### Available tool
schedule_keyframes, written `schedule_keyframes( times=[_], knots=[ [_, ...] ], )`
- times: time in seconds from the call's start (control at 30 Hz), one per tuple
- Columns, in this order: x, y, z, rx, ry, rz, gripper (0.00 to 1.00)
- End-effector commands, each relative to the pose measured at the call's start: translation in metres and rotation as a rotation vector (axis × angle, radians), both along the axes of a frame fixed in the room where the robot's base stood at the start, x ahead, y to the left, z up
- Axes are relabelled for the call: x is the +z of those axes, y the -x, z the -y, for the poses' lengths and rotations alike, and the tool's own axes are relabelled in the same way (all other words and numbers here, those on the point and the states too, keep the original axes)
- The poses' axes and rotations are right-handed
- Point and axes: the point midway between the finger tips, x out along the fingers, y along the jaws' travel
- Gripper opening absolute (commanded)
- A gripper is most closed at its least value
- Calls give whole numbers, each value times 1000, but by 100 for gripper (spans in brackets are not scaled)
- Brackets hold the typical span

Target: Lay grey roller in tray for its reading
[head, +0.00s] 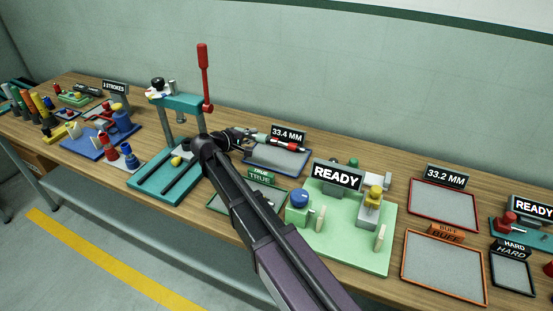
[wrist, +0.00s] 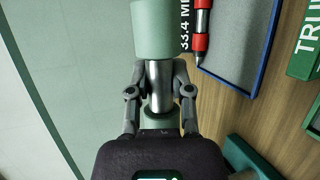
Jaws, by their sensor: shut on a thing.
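My gripper (wrist: 160,95) is shut on the steel middle of a roller (wrist: 153,28) with pale grey-green ends. In the head view my gripper (head: 243,137) is above the back of the bench, left of the 33.4 MM sign; the held roller is hard to make out there. The wrist view shows this tray (wrist: 262,62) right of the held roller. A red-rimmed tray (head: 440,221) under a 33.2 MM sign is empty. A green-rimmed tray (head: 230,208) is marked TRUE, partly hidden by my arm.
A teal press (head: 180,101) with a red lever stands left of my gripper. A pale green READY fixture (head: 345,242) stands right of my arm. Orange BUFF (head: 440,287) and black HARD (head: 512,278) trays lie at the right front. Coloured parts crowd the left end.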

Motion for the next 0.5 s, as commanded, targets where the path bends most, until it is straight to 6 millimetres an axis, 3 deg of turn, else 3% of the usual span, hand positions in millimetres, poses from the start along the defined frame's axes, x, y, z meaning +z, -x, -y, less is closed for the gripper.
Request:
schedule_keyframes(
  times=[0.03, 0.2, 0.4, 0.5],
  knots=[
    [-6, -19, 10, -6, 0, 1, 0],
    [-14, -66, 47, -14, 1, 1, 0],
    [-20, -103, 82, -20, 2, 3, 0],
    [-22, -113, 92, -21, 3, 3, 0]
  ],
)
